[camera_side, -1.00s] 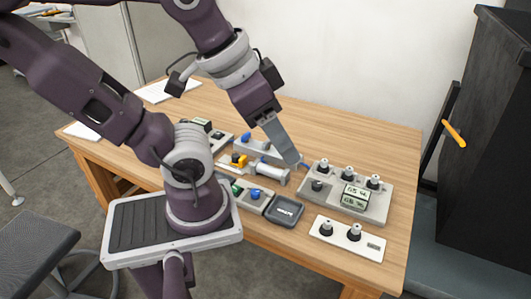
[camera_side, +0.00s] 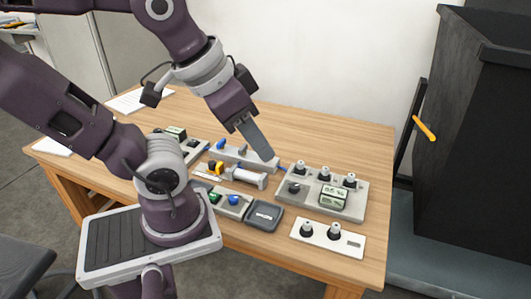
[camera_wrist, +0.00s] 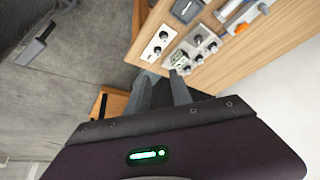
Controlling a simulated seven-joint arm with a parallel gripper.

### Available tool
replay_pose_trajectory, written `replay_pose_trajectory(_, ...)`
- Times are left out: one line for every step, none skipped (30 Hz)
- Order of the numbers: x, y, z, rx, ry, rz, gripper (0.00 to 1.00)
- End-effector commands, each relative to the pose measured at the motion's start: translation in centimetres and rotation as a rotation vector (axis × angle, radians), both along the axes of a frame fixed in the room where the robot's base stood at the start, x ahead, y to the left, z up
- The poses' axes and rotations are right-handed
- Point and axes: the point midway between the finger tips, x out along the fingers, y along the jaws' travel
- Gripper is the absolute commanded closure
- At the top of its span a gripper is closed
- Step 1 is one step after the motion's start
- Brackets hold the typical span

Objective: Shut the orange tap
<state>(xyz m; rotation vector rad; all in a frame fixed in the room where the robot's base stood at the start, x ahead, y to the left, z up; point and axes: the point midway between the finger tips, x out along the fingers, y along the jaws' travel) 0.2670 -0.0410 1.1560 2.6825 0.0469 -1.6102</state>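An orange bit (camera_wrist: 243,28) also shows near the top of the wrist view.
A grey panel with black knobs and a display (camera_side: 315,206) lies right of my gripper, with a white knob plate (camera_side: 345,245) in front. A dark square device (camera_side: 263,217) sits nearby. A black cabinet (camera_side: 490,150) with an orange handle (camera_side: 423,128) stands right.

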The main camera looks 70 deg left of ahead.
Motion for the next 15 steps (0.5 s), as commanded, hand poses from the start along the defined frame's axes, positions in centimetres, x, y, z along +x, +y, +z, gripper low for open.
replay_pose_trajectory(1.2,0.9,-0.5,0.005,0.016,0.046,0.85)
replay_pose_trajectory(2.2,1.7,-1.0,0.009,0.023,0.082,0.91)
replay_pose_trajectory(3.7,3.1,-1.8,0.013,0.034,0.139,0.99)
replay_pose_trajectory(4.9,4.4,-2.5,0.018,0.043,0.186,1.00)
replay_pose_trajectory(6.0,5.9,-3.3,0.020,0.052,0.235,1.00)
replay_pose_trajectory(7.3,7.9,-4.6,0.022,0.062,0.301,1.00)
replay_pose_trajectory(8.0,9.5,-5.6,0.022,0.070,0.346,1.00)
replay_pose_trajectory(8.6,11.1,-6.7,0.022,0.077,0.391,1.00)
replay_pose_trajectory(9.2,13.1,-8.2,0.017,0.087,0.448,1.00)
replay_pose_trajectory(9.5,14.6,-9.4,0.013,0.092,0.488,1.00)
replay_pose_trajectory(9.6,16.0,-10.5,0.008,0.097,0.526,1.00)
replay_pose_trajectory(9.6,17.7,-12.0,-0.002,0.102,0.574,1.00)
replay_pose_trajectory(9.5,18.9,-13.0,-0.007,0.104,0.605,1.00)
replay_pose_trajectory(9.3,19.8,-13.9,-0.014,0.107,0.633,1.00)
replay_pose_trajectory(9.1,21.0,-15.0,-0.023,0.107,0.667,1.00)
